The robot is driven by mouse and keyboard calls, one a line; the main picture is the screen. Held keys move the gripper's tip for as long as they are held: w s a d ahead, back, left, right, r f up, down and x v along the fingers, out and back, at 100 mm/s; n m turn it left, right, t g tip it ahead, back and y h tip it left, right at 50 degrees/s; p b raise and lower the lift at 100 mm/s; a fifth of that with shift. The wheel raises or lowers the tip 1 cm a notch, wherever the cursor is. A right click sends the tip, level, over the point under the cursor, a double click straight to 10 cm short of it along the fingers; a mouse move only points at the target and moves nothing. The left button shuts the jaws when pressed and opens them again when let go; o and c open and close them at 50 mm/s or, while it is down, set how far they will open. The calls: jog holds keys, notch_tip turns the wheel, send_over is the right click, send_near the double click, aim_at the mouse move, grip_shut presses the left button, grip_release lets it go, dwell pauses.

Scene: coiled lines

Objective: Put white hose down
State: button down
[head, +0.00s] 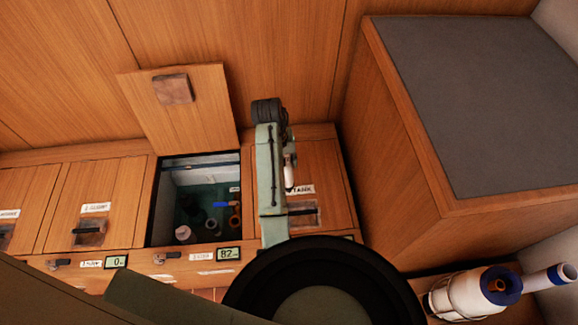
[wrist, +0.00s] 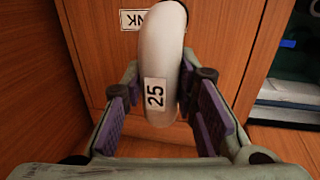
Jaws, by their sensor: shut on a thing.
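The white hose (wrist: 160,60) is a thick curved white loop with a "25" label, between the two purple-padded fingers of my gripper (wrist: 160,100) in the wrist view. My gripper is shut on it. In the head view only a small white piece of the hose (head: 290,173) shows beside my green arm, over the closed lid (head: 325,180) marked "TANK". My arm hides the rest of the hose and the fingertips there. I cannot tell whether the hose touches the lid.
Left of my arm an open locker (head: 153,205) holds several items, its raised lid (head: 190,108) leaning against the back wall. Closed lids (head: 90,190) lie further left. A tall cabinet with a grey top (head: 480,100) stands right. A white cylinder with a blue end (head: 465,295) lies front right.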

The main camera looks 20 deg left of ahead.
jog(key=shift+w, duration=1.1)
jog(key=shift+w+f+p, duration=0.1)
jog(key=shift+f+p, duration=0.6)
jog(key=shift+f, duration=1.15)
jog(key=c, duration=1.3)
grip_release()
jog(key=shift+f, duration=0.1)
jog(key=r+p, duration=0.1)
jog(key=r, duration=0.3)
jog(key=a+r+p, duration=0.1)
jog(key=r, duration=0.3)
jog(key=s+a+r+p, duration=0.1)
jog(key=r, duration=0.3)
jog(key=shift+a, duration=0.15)
